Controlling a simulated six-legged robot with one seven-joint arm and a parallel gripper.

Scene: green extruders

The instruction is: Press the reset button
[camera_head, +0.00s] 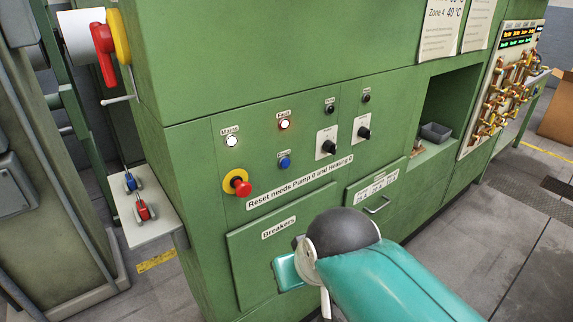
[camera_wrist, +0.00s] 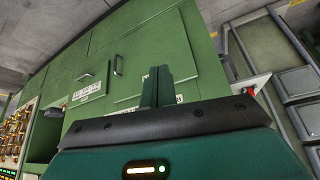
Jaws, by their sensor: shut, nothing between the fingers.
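A blue button (camera_head: 284,162) sits on the green machine's front panel, with a small label above it that is too small to read surely. A printed strip (camera_head: 297,188) below reads "Reset needs Pump 0 and Heating 0". Two black rotary knobs (camera_head: 329,147) (camera_head: 364,132) are right of the button. My gripper (camera_wrist: 157,86) is shut and empty in the wrist view, in front of the green cabinet face. In the head view my teal hand shows low, in front of the Breakers door (camera_head: 262,262), below the button; the fingertips cannot be made out. The blue button is not visible in the wrist view.
A red emergency stop (camera_head: 240,186) on yellow is left of the blue button. A shelf (camera_head: 150,225) with blue and red levers juts out at left. A large red handle (camera_head: 104,50) is above it. A drawer handle (camera_head: 377,206) protrudes at right. Floor at right is open.

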